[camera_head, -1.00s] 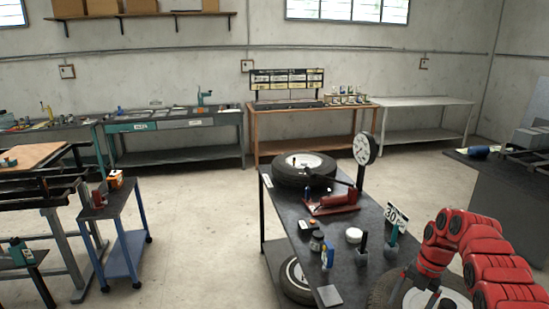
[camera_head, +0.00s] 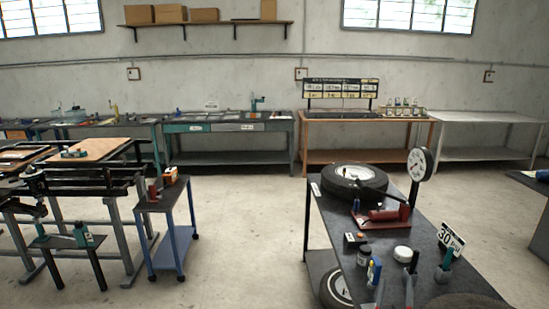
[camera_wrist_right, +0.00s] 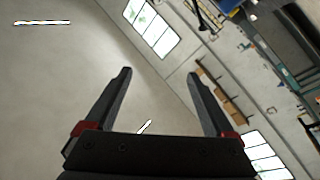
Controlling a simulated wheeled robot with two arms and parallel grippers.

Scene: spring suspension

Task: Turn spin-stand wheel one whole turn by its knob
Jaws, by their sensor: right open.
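My right gripper (camera_wrist_right: 160,75) is open in the right wrist view, with nothing between its two dark fingers. A tyre with a pale hub (camera_head: 355,182) lies flat on the dark bench (camera_head: 335,215) in the head view. A second wheel (camera_head: 338,288) shows low under the bench. A dark rounded shape (camera_head: 465,301) is cut off by the bottom edge; I cannot tell whether it is the spin-stand wheel. No knob can be made out. Two grey prongs at the bottom centre may be my right gripper's fingers, but this is unclear. My left gripper is not in view.
A dial gauge (camera_head: 420,165) stands beside a red tool (camera_head: 385,216) on the bench. A blue-legged cart (camera_head: 172,240) stands left. Open floor (camera_head: 245,235) lies between.

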